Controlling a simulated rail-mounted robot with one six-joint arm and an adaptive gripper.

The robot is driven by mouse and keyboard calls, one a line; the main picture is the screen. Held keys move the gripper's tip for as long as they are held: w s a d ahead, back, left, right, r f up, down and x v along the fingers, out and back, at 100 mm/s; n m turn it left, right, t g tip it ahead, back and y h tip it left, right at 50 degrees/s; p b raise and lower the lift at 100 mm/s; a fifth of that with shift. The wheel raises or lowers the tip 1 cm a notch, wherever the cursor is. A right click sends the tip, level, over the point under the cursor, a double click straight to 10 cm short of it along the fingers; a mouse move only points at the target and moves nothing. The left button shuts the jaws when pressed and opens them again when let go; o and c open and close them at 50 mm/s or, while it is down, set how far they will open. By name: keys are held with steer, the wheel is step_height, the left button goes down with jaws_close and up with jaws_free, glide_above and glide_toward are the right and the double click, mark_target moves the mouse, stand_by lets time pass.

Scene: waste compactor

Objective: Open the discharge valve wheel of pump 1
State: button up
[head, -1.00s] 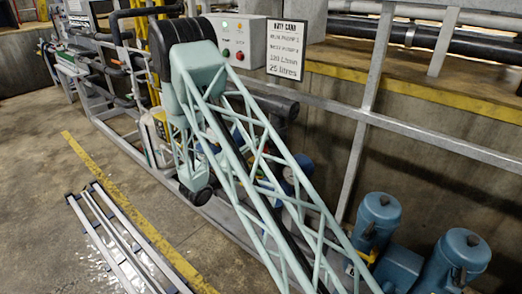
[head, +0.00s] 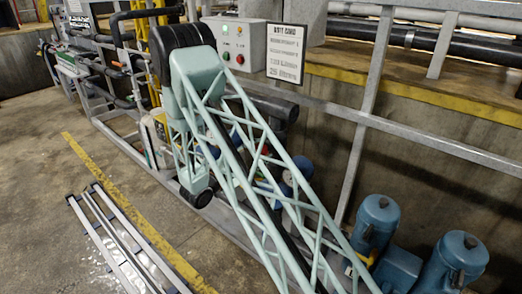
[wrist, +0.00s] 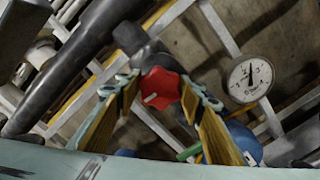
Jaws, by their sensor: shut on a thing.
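A red valve wheel (wrist: 161,90) with a pale mark on it sits in the middle of the wrist view, on a dark grey pipe fitting (wrist: 139,45). My gripper (wrist: 160,98) has a tan-padded finger on either side of the wheel and its tips are closed on the rim. The wheel is not visible in the head view, where my green lattice arm covers that part of the pump skid. I cannot read a pump number near the wheel.
A round white gauge (wrist: 250,78) stands right of the wheel. A thick dark pipe (wrist: 75,65) runs at the left. In the head view, a control box (head: 234,45) and a card (head: 286,52) stand behind my arm, and blue motors (head: 378,220) stand at lower right.

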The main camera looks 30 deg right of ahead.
steer(key=n+p, duration=0.2)
steer(key=n, duration=0.2)
steer(key=shift+r+n, duration=0.1)
steer(key=shift+n, duration=0.3)
steer(key=n+p, duration=0.2)
steer(key=n, duration=0.2)
steer(key=shift+n, duration=0.4)
steer(key=n+p, duration=0.3)
steer(key=n, duration=0.1)
steer(key=shift+w+n, duration=0.1)
steer(key=shift+n, duration=0.2)
steer(key=n+p, duration=0.2)
steer(key=n, duration=0.2)
steer(key=shift+n, duration=0.4)
steer(key=n+p, duration=0.2)
steer(key=n, duration=0.2)
steer(key=shift+n+p, duration=0.3)
steer(key=n+p, duration=0.2)
steer(key=n, duration=0.2)
steer(key=shift+n, duration=0.3)
steer(key=n+p, duration=0.1)
steer(key=n, duration=0.3)
steer(key=shift+n+p, duration=0.3)
steer(key=shift+f+n+p, duration=0.2)
steer(key=shift+n+p, duration=0.4)
steer(key=shift+n, duration=1.4)
